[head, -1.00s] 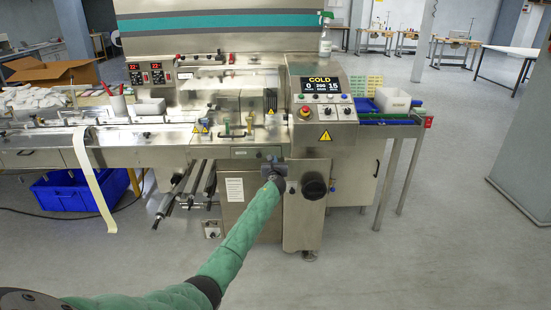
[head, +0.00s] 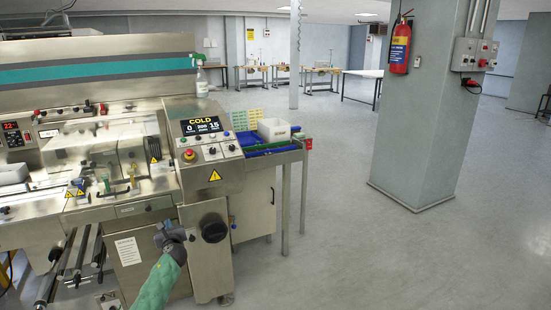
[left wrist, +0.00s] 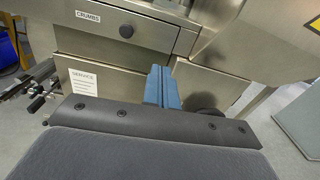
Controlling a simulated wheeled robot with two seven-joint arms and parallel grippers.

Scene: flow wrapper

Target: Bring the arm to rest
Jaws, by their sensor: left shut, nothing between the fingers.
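My left arm, in a green sleeve, reaches up from the bottom of the head view. Its left gripper (head: 174,234) is in front of the lower cabinet of the flow wrapper (head: 130,208), beside a round black knob (head: 214,228). The gripper's blue fingers also show in the left wrist view (left wrist: 163,88), closed together with nothing between them. Behind them are the cabinet's SERVICE label (left wrist: 84,82) and the drawer marked CRUMBS (left wrist: 126,31). I cannot tell from the views how near the fingers are to the cabinet front. My right gripper is in neither view.
The control panel (head: 208,133) reads COLD. A side outfeed table (head: 284,150) with a white bin (head: 274,130) stands right of the machine. A grey pillar (head: 425,110) carries a fire extinguisher (head: 400,45). Open floor lies between machine and pillar.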

